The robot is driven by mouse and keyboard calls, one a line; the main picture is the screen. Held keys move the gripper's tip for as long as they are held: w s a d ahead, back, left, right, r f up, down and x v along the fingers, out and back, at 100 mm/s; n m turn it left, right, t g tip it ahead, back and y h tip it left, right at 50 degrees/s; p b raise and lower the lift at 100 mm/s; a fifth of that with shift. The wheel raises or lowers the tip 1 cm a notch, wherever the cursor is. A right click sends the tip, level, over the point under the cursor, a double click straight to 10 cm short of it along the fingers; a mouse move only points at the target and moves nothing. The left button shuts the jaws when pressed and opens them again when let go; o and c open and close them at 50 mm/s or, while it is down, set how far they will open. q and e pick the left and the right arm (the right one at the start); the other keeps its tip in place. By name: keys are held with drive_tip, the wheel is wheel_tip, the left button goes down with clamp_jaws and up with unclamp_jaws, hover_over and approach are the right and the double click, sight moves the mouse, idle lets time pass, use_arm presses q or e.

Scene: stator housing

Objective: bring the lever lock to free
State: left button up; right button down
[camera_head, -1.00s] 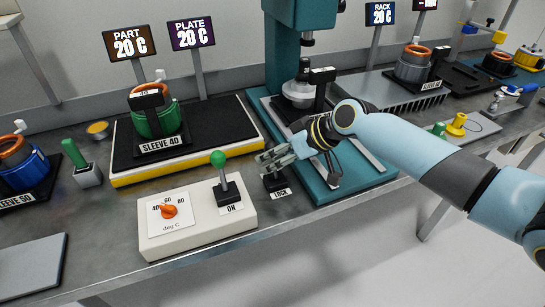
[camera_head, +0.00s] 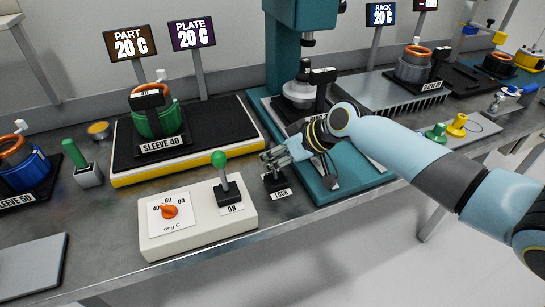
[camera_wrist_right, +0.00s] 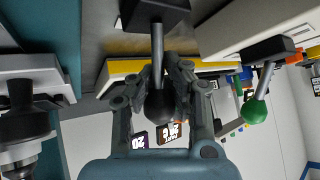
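The lock lever (camera_wrist_right: 157,42) has a dark shaft and a black ball knob (camera_wrist_right: 158,104). It rises from a small dark base with a LOCK label (camera_head: 281,193), in front of the teal press. In the head view my right gripper (camera_head: 268,160) is over this base and covers most of the lever. In the right wrist view the fingers of my right gripper (camera_wrist_right: 160,76) close in on both sides of the knob and shaft. It looks shut on the lever. My left gripper is not in view.
A cream control box (camera_head: 195,228) with an orange dial and a green-knobbed ON lever (camera_head: 220,172) stands just left of the lock lever. The press base (camera_head: 340,181) lies to the right. A yellow-edged plate with the SLEEVE 40 fixture (camera_head: 165,143) is behind.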

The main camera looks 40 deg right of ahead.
drive_tip(key=shift+w+r, duration=0.1)
drive_tip(key=shift+w, duration=0.1)
drive_tip(key=shift+w+g+p, duration=0.15)
drive_tip(key=shift+g+p, duration=0.15)
drive_tip(key=shift+w+d+g, duration=0.15)
drive_tip(key=shift+w+g, duration=0.05)
drive_tip(key=shift+g, duration=0.2)
drive_tip(key=shift+w+f+m+g, duration=0.15)
drive_tip(key=shift+f+m+g, duration=0.05)
drive_tip(key=shift+m+g, duration=0.1)
drive_tip(key=c, duration=2)
unclamp_jaws()
drive_tip(key=o, duration=0.7)
drive_tip(key=shift+s+d, duration=0.2)
drive_tip(key=shift+s, duration=0.05)
drive_tip(key=o, duration=0.3)
drive_tip(key=shift+a, duration=0.1)
drive_tip(key=shift+f, duration=0.1)
